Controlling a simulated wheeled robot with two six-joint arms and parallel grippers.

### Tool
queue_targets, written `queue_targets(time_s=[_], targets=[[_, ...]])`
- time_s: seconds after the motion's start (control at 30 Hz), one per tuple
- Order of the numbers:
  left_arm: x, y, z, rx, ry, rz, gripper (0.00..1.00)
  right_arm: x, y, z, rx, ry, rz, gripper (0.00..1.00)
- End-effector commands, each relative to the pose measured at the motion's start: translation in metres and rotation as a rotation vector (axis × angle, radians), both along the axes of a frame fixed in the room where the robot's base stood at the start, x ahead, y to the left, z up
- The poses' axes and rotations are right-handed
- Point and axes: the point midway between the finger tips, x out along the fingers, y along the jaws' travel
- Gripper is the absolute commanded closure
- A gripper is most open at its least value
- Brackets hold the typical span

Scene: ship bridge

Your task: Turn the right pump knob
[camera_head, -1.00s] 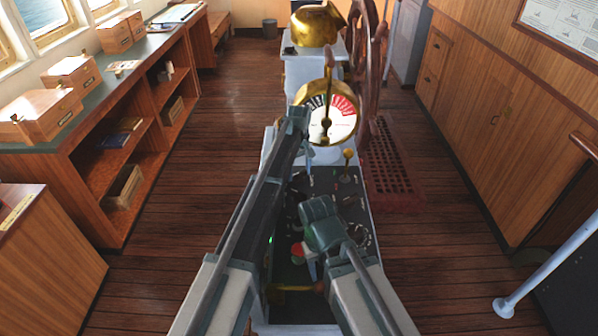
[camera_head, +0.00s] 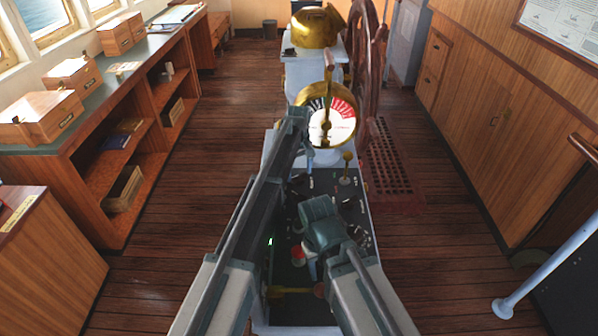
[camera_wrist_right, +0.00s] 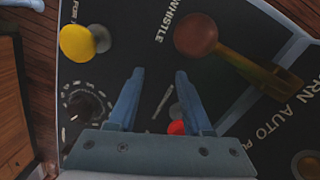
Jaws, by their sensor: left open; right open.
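The dark control panel (camera_head: 284,272) lies below my arms. A black knob with a ring of white marks (camera_wrist_right: 85,105) sits left of my right gripper's fingers in the right wrist view. Its dial (camera_head: 363,240) shows partly beside the right arm in the head view. Its label is not readable, so I cannot tell whether it is the right pump knob. My right gripper (camera_wrist_right: 156,72) is open and empty over the panel, apart from that knob. My left gripper (camera_head: 309,170) is open over the panel's far part. Both arms hide much of the panel.
The right wrist view shows a yellow knob (camera_wrist_right: 77,43), a red-brown ball (camera_wrist_right: 195,35) on a brass lever (camera_wrist_right: 250,68), and a red button (camera_wrist_right: 177,128) behind the fingers. A brass telegraph dial (camera_head: 342,125) stands beyond the panel. Open floor (camera_head: 440,270) lies right.

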Motion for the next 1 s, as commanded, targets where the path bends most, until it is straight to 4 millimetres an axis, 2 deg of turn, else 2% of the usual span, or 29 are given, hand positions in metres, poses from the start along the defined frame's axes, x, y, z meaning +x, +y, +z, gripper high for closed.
queue_targets(time_s=[0.03, 0.7, 0.83, 1.0], targets=[[0.0, 0.0, 0.01, 0.0, 0.0, 0.0, 0.1, 0.0, 0.0, 0.01, 0.0, 0.0, 0.0, 0.5], [0.0, 0.0, 0.111, 0.0, 0.0, 0.001, 0.1, 0.0, 0.0, 0.111, 0.002, 0.0, -0.007, 0.5], [0.0, 0.0, 0.124, 0.0, 0.0, 0.001, 0.1, 0.0, 0.0, 0.124, 0.002, 0.0, -0.01, 0.5], [0.0, 0.0, 0.127, 0.0, 0.0, 0.001, 0.1, 0.0, 0.0, 0.127, 0.003, 0.0, -0.012, 0.5]])
